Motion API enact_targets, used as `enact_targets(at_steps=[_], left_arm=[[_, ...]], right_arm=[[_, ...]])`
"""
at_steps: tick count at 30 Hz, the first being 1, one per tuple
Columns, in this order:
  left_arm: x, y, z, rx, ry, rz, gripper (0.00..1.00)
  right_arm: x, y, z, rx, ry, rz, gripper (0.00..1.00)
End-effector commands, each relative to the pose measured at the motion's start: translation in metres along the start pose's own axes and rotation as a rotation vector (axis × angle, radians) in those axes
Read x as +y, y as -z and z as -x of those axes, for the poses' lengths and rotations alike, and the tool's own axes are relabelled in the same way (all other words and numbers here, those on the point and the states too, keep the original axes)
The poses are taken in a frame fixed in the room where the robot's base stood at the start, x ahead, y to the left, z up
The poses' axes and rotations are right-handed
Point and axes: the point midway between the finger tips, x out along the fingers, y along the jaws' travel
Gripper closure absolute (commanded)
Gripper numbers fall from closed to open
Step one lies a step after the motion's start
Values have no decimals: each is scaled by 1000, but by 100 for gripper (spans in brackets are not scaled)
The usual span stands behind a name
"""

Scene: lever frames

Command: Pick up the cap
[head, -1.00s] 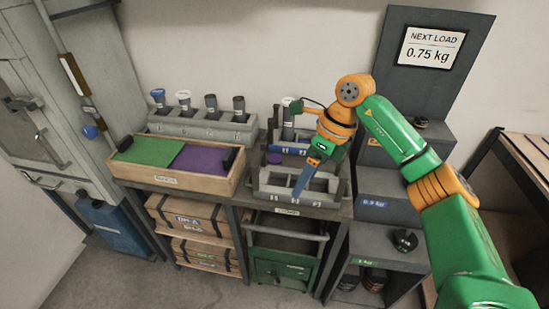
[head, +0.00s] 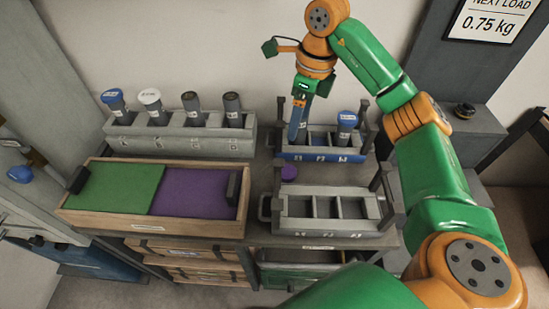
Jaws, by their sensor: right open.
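A small purple cap (head: 289,173) lies by the left ends of the two racks, between the front grey rack (head: 330,225) and the rear blue-fronted rack (head: 325,154). My right gripper (head: 296,138) points down at the left end of the blue-fronted rack, behind and above the cap. Its blue fingers show edge-on, open, with no cap seen between them. A dark tube stands close to the fingers, partly hidden. A blue-capped tube (head: 345,128) stands at that rack's right end. My left gripper is not in view.
A grey holder (head: 180,143) with several capped tubes stands at the back left. A wooden tray (head: 150,225) with green and purple halves lies in front of it. Dark upright posts stand at the racks' ends. The front grey rack's compartments look empty.

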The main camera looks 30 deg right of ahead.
Motion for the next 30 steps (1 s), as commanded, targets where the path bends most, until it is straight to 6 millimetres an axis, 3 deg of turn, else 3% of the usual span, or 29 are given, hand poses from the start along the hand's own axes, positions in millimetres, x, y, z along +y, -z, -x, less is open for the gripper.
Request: enact_targets(at_steps=[1,14,17,23,30], left_arm=[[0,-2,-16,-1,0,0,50],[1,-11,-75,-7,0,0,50],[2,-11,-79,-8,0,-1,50],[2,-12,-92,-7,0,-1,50],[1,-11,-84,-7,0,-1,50]], right_arm=[[0,2,-16,0,0,0,21],[0,9,-75,0,0,0,21],[0,9,-80,0,-1,1,21],[1,10,-123,4,-5,1,21],[2,12,-156,5,-4,0,21]])
